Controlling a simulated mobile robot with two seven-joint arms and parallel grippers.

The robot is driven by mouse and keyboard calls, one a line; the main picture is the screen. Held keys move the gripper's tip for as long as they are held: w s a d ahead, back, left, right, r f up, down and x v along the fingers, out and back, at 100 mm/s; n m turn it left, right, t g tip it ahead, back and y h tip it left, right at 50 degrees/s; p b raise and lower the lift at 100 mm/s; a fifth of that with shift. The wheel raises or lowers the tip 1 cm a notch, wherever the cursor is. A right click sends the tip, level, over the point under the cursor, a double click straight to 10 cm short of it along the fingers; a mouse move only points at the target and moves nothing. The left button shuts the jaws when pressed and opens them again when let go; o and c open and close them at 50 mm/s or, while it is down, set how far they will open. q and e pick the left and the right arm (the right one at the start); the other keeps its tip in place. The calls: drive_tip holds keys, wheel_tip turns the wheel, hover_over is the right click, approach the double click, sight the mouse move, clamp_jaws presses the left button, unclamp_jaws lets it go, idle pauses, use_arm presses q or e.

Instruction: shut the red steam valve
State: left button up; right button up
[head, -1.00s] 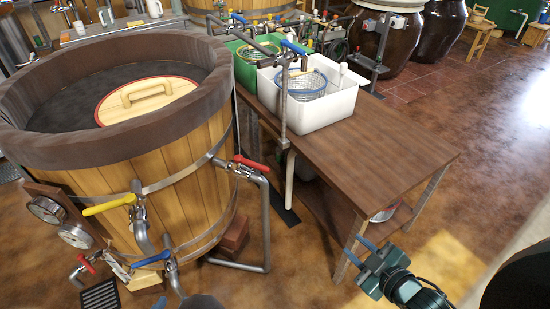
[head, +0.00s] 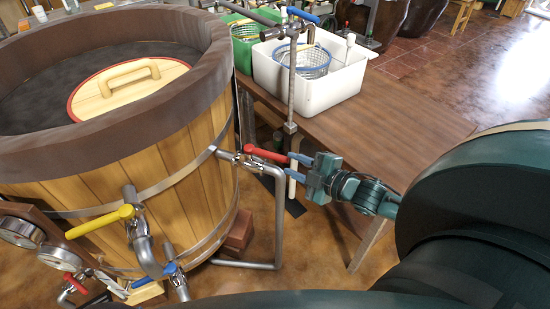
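A red-handled valve (head: 266,154) sits on a grey pipe at the right side of the wooden vat. Its lever points right and slightly down, away from the vat. A second, smaller red handle (head: 76,285) is low at the left, below the gauges. No label shows which is the steam valve. My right gripper (head: 293,167) is open, its two blue fingers apart and pointing left at the tip of the nearer red lever. I cannot tell whether the fingers touch the lever or straddle it. My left gripper is not in view.
The vat (head: 160,165) carries a yellow-handled valve (head: 100,222) and a blue-handled valve (head: 160,277) in front. A vertical pipe with a blue handle stands just behind my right gripper. A wooden table (head: 400,135) holds a white tub (head: 315,92). My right arm covers the lower right.

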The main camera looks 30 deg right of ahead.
sight(283, 161)
drive_tip(key=x, duration=0.7)
drive_tip(key=shift+b, duration=0.4)
clamp_jaws()
